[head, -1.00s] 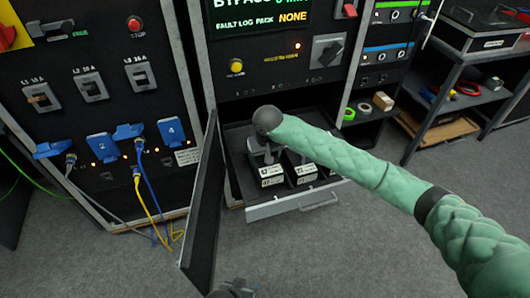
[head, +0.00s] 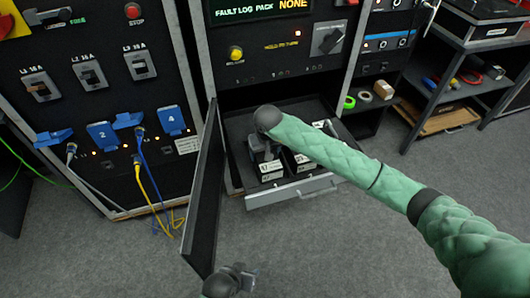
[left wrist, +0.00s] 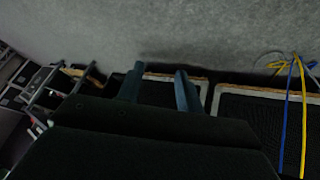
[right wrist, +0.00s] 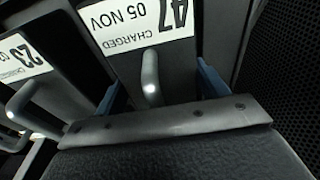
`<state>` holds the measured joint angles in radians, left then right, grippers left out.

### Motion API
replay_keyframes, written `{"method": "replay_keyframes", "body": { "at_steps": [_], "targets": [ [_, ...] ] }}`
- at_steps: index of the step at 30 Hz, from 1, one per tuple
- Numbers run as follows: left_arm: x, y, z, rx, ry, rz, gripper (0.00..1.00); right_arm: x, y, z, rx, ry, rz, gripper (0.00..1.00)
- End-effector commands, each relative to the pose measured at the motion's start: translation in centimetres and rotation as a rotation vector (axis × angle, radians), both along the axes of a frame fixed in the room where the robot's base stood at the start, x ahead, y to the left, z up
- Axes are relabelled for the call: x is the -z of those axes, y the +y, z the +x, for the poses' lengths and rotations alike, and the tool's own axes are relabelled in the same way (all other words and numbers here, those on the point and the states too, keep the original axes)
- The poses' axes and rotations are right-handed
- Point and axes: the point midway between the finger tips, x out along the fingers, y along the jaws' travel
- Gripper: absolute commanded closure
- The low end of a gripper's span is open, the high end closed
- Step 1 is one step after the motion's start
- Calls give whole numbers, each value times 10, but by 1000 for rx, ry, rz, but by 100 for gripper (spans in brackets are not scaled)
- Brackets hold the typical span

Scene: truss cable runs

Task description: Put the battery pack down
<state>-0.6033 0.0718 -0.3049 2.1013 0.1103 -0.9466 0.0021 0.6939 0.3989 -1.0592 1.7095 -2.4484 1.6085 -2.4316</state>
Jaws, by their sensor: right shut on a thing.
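The battery pack (head: 270,171), dark with a white label, sits in the open drawer (head: 292,192) at the cabinet's foot. In the right wrist view this pack (right wrist: 135,30) shows upside-down lettering, 47 and CHARGED 05 NOV, and a grey handle. My right gripper (head: 262,152) is over the pack and shut on it, one finger on each side of the handle. The pack's underside is hidden. My left gripper (head: 246,278) is low in the head view, away from the drawer. Its fingers (left wrist: 160,88) are apart with nothing between them.
A second pack (head: 300,160) stands right beside it; its label (right wrist: 20,55) reads 23. An open black door (head: 203,190) stands left of the drawer. Blue and yellow cables (head: 148,185) hang from the left cabinet. A shelf rack (head: 455,90) is at right. Grey floor in front is clear.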

Motion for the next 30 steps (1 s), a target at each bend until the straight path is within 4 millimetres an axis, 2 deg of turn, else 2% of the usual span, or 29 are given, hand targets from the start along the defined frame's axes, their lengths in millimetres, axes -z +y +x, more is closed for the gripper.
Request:
{"method": "replay_keyframes", "body": {
  "at_steps": [4, 5, 7, 20, 24, 30],
  "targets": [
    [3, 0, 1, -2, -5, -1, 64, -1, 0, 1, 0, -3, 2, 89],
    [4, 0, 1, -2, -6, -1, 64, 0, 0, 0, 0, 0, 0, 22],
    [5, 0, 1, -2, -6, -1, 64, 0, 0, 0, 0, 0, 0, 8],
    [2, 0, -1, 0, 8, 3, 64, -2, 0, 0, 0, 0, 0, 6],
    [-3, 0, 3, -3, -11, -3, 64, -18, -2, -1, 0, -3, 0, 6],
    [25, -1, 1, -9, -22, -5, 64, -52, -3, -6, -1, -4, -1, 6]
  ]
}}
